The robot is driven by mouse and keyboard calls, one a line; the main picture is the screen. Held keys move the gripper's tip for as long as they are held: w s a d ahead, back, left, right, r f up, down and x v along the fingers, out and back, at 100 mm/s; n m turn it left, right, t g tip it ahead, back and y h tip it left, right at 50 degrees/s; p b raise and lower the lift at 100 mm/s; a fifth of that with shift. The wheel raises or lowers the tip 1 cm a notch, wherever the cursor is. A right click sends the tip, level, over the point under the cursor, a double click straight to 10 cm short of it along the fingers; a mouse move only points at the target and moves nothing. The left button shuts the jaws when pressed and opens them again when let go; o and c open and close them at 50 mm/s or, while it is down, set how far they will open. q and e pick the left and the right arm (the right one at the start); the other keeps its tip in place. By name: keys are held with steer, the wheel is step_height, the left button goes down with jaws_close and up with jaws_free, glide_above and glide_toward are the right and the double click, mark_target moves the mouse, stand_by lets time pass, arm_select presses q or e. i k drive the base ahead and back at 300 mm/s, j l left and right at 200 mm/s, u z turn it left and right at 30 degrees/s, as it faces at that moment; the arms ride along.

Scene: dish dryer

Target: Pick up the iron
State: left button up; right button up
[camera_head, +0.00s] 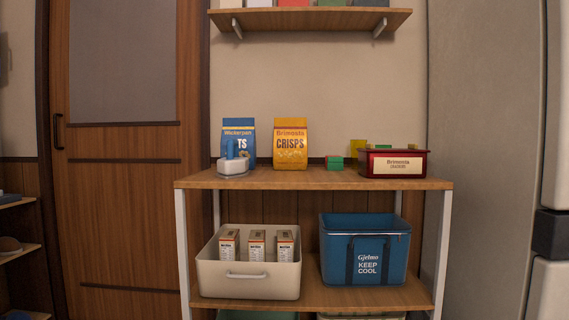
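A small white object with a blue upright part, which looks like the iron (233,166), stands at the left end of the top board of the shelf unit (330,181). It is close to the board's front edge and partly in front of a blue bag (246,133). Its details are too small to make out. Neither of my grippers shows in the head view.
A white bin (248,278) and a blue cool box (364,252) sit below. A wall shelf (310,18) hangs above.

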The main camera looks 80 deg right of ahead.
mark_target(231, 166)
steer(key=z, duration=2.2)
